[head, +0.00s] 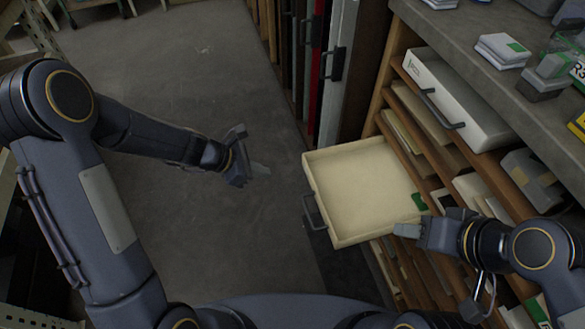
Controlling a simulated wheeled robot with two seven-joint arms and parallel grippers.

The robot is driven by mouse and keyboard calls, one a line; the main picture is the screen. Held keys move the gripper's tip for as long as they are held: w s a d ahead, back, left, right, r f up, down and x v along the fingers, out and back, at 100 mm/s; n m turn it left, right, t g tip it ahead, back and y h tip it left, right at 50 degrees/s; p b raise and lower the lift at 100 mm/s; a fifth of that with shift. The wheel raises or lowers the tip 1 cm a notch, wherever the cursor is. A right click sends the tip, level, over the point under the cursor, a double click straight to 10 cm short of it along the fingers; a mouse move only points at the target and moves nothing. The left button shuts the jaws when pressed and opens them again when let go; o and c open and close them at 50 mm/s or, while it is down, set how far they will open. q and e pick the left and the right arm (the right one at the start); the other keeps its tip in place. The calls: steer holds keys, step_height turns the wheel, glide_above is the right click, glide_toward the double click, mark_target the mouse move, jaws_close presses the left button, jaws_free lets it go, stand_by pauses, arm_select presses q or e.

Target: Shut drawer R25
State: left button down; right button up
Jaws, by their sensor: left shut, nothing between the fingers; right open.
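A cream, shallow drawer (360,190) stands pulled out of the wooden shelving, with a dark handle (313,211) on its front at the left. It looks empty apart from a small green patch at its inner right corner. No R25 label can be read on it. My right gripper (408,230) is open at the drawer's near right edge; I cannot tell if it touches. My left gripper (262,170) is shut and empty over the floor, left of the drawer front and apart from it.
A white drawer (455,98) with a dark handle sticks out higher up, under the grey counter (480,38). Upright panels (335,80) with handles stand behind the open drawer. Boxes sit on the shelves at right. The floor (190,80) at left is clear.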

mark_target(311, 180)
arm_select(q)
steer(key=b+x, duration=0.1)
steer(key=x, duration=0.3)
steer(key=d+r+b+x, duration=0.1)
steer(key=x, duration=0.3)
steer(key=r+b+x, duration=0.1)
steer(key=x, duration=0.3)
steer(key=shift+w+d+f, duration=0.25)
steer(key=shift+w+d, duration=0.15)
steer(key=shift+d, duration=0.35)
